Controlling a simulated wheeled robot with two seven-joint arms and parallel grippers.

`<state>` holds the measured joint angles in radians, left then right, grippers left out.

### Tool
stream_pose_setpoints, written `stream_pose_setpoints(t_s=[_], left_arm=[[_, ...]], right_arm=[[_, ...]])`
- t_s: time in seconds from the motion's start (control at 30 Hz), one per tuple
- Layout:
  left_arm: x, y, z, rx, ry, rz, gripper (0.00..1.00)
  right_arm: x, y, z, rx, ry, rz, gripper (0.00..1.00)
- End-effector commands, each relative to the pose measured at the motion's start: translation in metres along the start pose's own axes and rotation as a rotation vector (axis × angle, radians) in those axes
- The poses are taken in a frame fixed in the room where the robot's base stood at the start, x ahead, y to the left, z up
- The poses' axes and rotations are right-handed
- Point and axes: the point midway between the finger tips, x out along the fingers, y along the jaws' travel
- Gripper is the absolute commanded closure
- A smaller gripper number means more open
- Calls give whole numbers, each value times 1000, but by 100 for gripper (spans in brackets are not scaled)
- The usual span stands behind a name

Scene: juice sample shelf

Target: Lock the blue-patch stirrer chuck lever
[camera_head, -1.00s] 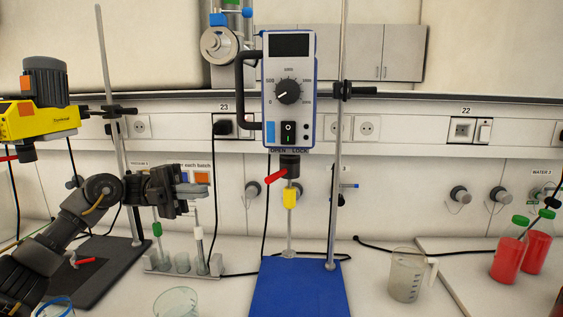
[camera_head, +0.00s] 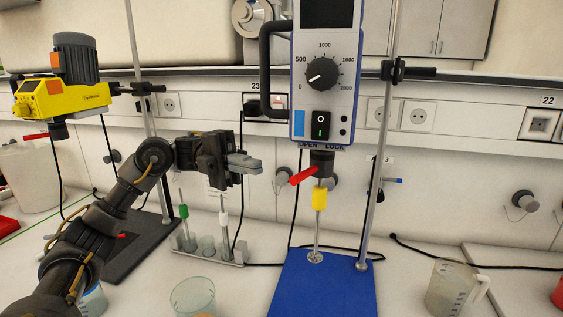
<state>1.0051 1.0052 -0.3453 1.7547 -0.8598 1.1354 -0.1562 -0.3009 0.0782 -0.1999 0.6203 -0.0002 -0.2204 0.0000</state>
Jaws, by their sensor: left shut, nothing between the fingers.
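The blue-patch stirrer (camera_head: 342,75) hangs on a stand, with a blue patch (camera_head: 300,129) at its lower left. Its dark chuck (camera_head: 321,163) sits under the "OPEN LOCK" lettering (camera_head: 321,147). The red chuck lever (camera_head: 303,176) points left and slightly down, on the OPEN side. A stirring shaft with a yellow sleeve (camera_head: 319,198) runs down from the chuck. My left gripper (camera_head: 250,164) is shut and empty, left of the lever tip and a little higher in the picture, apart from it. My right gripper is not in view.
A blue stand base (camera_head: 322,290) lies below the stirrer; its rod (camera_head: 379,150) rises at right. A shaft rack (camera_head: 208,252) stands below my gripper. A yellow stirrer (camera_head: 62,97) is at left. A beaker (camera_head: 193,298) and a jug (camera_head: 452,290) stand in front.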

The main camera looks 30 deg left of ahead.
Motion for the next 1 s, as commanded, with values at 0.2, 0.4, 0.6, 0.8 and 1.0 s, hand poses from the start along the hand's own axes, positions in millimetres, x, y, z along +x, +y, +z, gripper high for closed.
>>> stream_pose_setpoints(t_s=[0.2, 0.4, 0.6, 0.8, 1.0], left_arm=[[44, -5, -1, 0, 1, -2, 100], [68, -3, 0, -1, -1, -1, 100], [76, -1, 0, 0, -3, -1, 100], [77, 0, 0, 0, -3, -1, 100], [79, 0, 1, 0, -2, -1, 100]], right_arm=[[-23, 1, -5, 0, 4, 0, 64], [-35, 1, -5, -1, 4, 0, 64], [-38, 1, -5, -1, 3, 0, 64], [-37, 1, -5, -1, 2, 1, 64], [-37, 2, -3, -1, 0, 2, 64]])
